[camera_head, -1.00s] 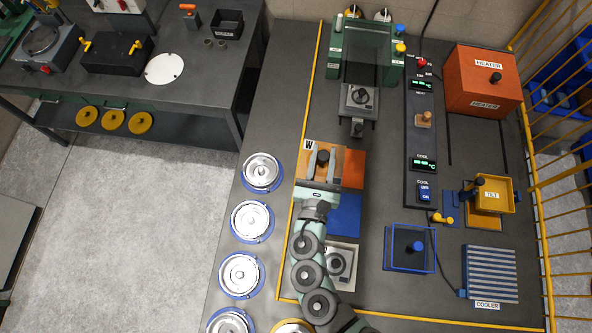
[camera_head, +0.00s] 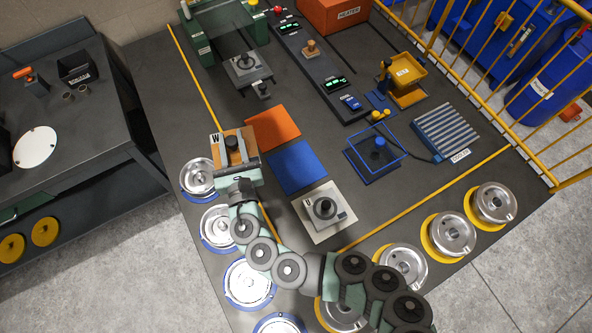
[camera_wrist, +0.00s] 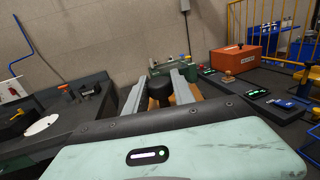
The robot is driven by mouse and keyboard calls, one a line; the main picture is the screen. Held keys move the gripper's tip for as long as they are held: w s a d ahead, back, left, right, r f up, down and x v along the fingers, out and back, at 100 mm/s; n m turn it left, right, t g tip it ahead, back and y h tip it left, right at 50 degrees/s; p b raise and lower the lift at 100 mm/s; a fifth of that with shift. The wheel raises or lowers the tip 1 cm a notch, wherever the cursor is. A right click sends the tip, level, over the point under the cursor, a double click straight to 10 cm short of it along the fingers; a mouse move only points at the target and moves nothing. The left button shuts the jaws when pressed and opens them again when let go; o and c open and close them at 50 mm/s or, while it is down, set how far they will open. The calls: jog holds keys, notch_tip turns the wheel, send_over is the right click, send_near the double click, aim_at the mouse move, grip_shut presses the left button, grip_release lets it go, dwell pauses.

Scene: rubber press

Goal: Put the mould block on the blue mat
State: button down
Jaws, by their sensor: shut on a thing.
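The mould block (camera_head: 247,139) is a wood-coloured block with a black knob on top and a white W label at its left corner. My gripper (camera_head: 235,150) is shut on it, with the fingers on either side of the knob. In the wrist view the knob (camera_wrist: 158,92) shows between the fingers, with the wood beyond it. The block appears raised and covers part of the yellow line; its height is hard to tell. The blue mat (camera_head: 298,168) lies bare to the right of and a little below my gripper in the head view.
An orange mat (camera_head: 273,128) lies beside the blue mat. A grey block with a black knob (camera_head: 325,208) stands on a pale plate just below the blue mat. The press (camera_head: 248,68), a blue-framed box (camera_head: 375,155) and several round silver pots (camera_head: 447,235) stand around.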

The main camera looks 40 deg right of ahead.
jog(key=d+f+m+g+h+b, duration=0.25)
jog(key=d+f+b, duration=0.3)
jog(key=d, duration=0.35)
jog(key=m+g+h+b, duration=0.4)
jog(key=b, duration=0.4)
send_over(297, 166)
notch_tip(297, 166, down, 4)
jog(key=shift+n, duration=0.25)
notch_tip(297, 166, down, 20)
jog(key=b, duration=0.6)
jog(key=shift+a+r, duration=0.1)
jog(key=shift+r, duration=0.25)
jog(key=c, duration=1.1)
grip_release()
jog(key=shift+f, duration=0.2)
jog(key=shift+o, duration=0.2)
jog(key=shift+r, duration=0.1)
